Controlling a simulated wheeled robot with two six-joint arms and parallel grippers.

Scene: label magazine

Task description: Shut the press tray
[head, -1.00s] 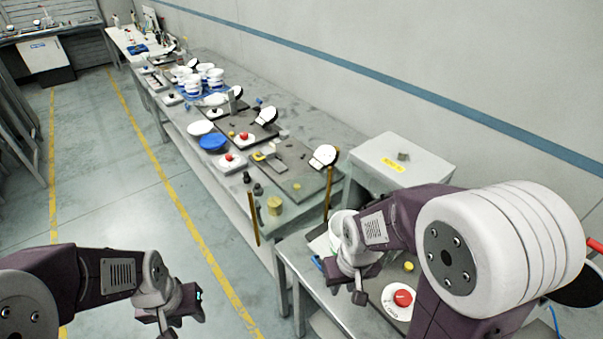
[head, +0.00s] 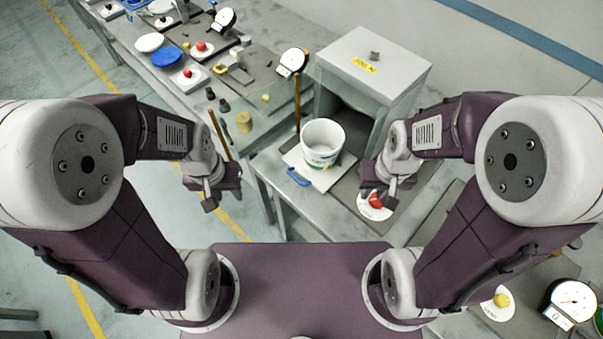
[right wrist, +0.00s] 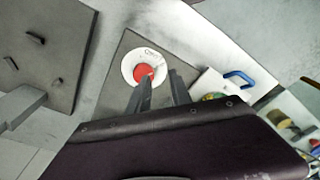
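The press tray (head: 328,183) is a pale flat plate with a blue handle (head: 298,177) at its front. It sticks out of the open front of a grey box-shaped press (head: 375,55) and carries a white tub (head: 322,143). The tray's handle end also shows in the right wrist view (right wrist: 205,83). My right gripper (head: 378,200) is empty, right of the tray, over a red button on a white round base (head: 366,207). Its fingers (right wrist: 160,85) are apart. My left gripper (head: 222,196) is left of the tray, clear of the handle; its finger gap is unclear.
A dial gauge (head: 293,62) stands left of the press. The bench to the left (head: 270,122) holds small pots, buttons and plates. Another gauge (head: 571,300) and a yellow button (head: 501,300) are at the lower right. Open floor (head: 120,215) lies to the left.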

